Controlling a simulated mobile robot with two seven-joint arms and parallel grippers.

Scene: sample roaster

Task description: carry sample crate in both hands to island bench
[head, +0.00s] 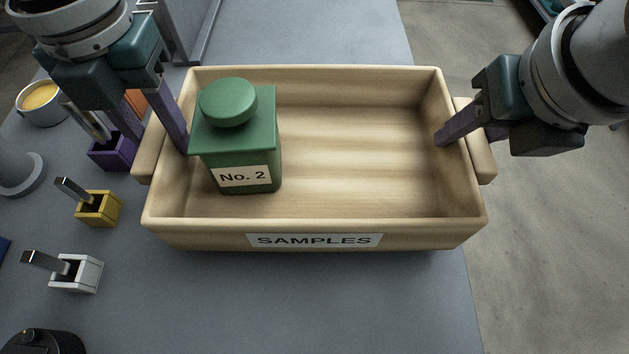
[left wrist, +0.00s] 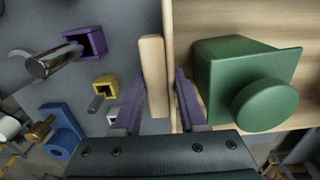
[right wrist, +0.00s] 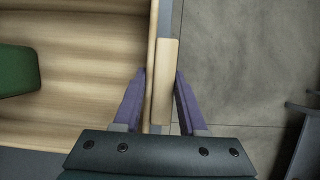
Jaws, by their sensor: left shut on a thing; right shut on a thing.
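The sample crate (head: 350,205) is a pale wooden box with a "SAMPLES" label on its front, over the grey bench top. I cannot tell whether it rests on the bench or is just above it. A green canister labelled "No. 2" (head: 235,140) stands upright inside at the left end. My left gripper (head: 158,145) is shut on the crate's left handle (left wrist: 153,75), one finger inside the wall and one outside. My right gripper (head: 462,132) is shut on the right handle (right wrist: 165,80) in the same way.
Left of the crate on the bench (head: 340,300) are a purple holder (head: 112,152), a yellow holder (head: 98,208), a white holder (head: 78,272) and a bowl with yellow contents (head: 42,100). A black object (head: 42,343) is at the lower left. Bare floor (head: 540,230) lies to the right.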

